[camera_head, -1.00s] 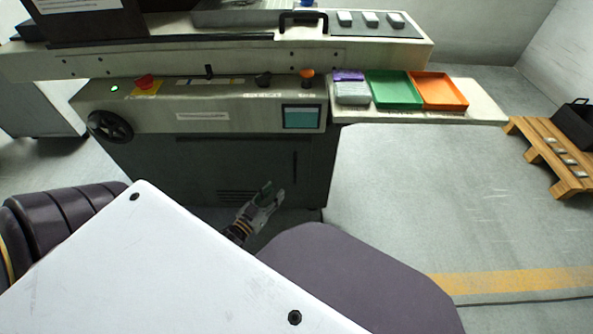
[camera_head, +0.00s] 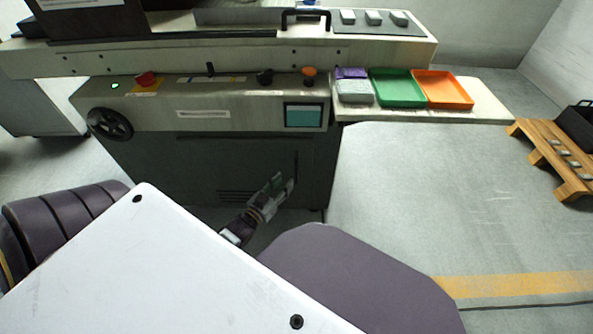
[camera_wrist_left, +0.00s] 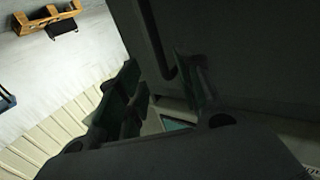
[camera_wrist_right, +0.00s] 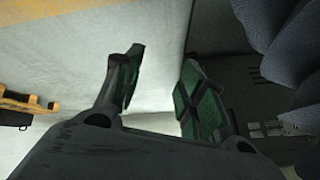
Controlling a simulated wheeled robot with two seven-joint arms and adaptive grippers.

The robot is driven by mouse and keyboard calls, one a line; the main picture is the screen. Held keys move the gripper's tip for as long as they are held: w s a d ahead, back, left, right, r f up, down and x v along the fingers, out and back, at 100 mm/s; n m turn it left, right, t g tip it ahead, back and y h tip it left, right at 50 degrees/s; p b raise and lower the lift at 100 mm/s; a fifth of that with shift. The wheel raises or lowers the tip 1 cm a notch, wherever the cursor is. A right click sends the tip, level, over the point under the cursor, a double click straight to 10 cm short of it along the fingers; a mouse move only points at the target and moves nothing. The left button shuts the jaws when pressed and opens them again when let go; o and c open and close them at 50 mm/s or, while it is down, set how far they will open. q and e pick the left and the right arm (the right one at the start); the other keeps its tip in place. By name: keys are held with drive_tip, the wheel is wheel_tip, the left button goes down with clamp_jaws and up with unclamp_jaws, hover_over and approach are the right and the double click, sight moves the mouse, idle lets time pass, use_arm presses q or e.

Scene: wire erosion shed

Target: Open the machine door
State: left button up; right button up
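The machine (camera_head: 160,60) stands in front of me, and its dark lower front panel (camera_head: 200,165) looks like the door and sits closed. A thin vertical handle (camera_head: 296,167) is near the panel's right edge; a dark bar that appears to be this handle shows in the left wrist view (camera_wrist_left: 156,45). My left gripper (camera_head: 284,180) is just left of and below the handle, fingers apart and empty. In the left wrist view the bar lies ahead of the open fingers (camera_wrist_left: 158,88); contact cannot be told. My right gripper (camera_wrist_right: 160,80) is open and empty, outside the head view.
A shelf with a green tray (camera_head: 398,102) and an orange tray (camera_head: 443,104) juts out at the machine's right. A handwheel (camera_head: 110,124) is at the left. A wooden pallet (camera_head: 550,150) lies at the far right. The floor between is clear.

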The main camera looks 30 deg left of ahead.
sight(296, 170)
use_arm(q)
drive_tip(key=shift+w+d+b, duration=0.2)
drive_tip(key=shift+w+b, duration=1.35)
drive_tip(key=shift+w, duration=2.9)
use_arm(e)
drive_tip(key=f, duration=0.4)
drive_tip(key=shift+a+f, duration=0.1)
drive_tip(key=shift+a, duration=0.25)
drive_tip(key=shift+w+t, duration=0.15)
drive_tip(key=shift+t, duration=0.15)
use_arm(q)
drive_tip(key=shift+c, duration=0.5)
clamp_jaws()
